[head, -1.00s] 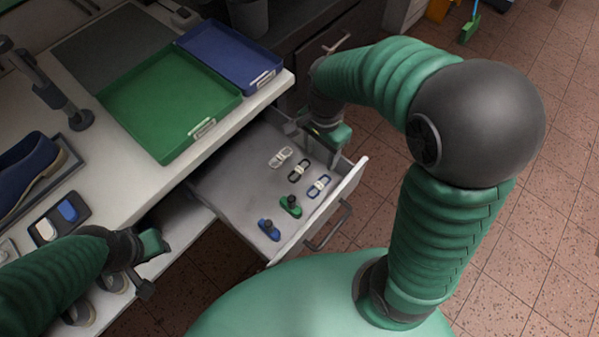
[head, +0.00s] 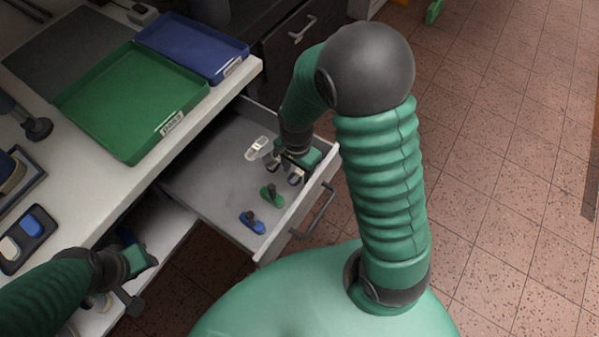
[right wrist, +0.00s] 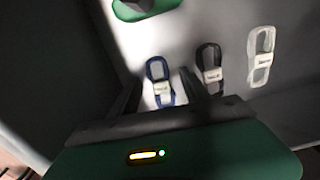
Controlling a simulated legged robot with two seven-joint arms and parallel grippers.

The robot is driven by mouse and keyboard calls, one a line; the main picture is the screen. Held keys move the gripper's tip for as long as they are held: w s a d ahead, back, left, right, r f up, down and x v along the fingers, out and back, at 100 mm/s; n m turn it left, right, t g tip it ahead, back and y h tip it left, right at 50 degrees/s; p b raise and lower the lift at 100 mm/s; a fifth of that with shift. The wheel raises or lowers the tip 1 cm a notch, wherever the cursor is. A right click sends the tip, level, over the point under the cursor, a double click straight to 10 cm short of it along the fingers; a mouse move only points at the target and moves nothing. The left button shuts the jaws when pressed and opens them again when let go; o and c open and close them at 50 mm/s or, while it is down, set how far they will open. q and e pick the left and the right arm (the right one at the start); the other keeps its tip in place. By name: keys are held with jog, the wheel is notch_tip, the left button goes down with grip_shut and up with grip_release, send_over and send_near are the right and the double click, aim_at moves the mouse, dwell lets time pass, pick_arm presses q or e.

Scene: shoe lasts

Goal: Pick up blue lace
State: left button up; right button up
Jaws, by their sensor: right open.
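The blue lace (right wrist: 159,83), a small looped bundle with a white band, lies on the drawer floor. In the right wrist view it sits between the two fingers of my right gripper (right wrist: 162,88), which are apart and not closed on it. In the head view my right gripper (head: 284,168) is low over the drawer and mostly hides the blue lace. A black lace (right wrist: 209,66) and a white lace (right wrist: 261,55) lie to the right in the wrist view; the white one also shows in the head view (head: 258,148). My left gripper (head: 138,272) hangs by the counter's front edge.
The open drawer (head: 205,180) also holds a green piece (head: 272,195) and a blue piece (head: 252,221), each with a dark knob. A green tray (head: 125,100) and a blue tray (head: 195,47) stand on the counter. The drawer's front wall (head: 305,205) is close to my right gripper.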

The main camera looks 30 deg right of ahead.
jog(key=shift+c, duration=0.3)
jog(key=shift+r, duration=0.1)
grip_shut()
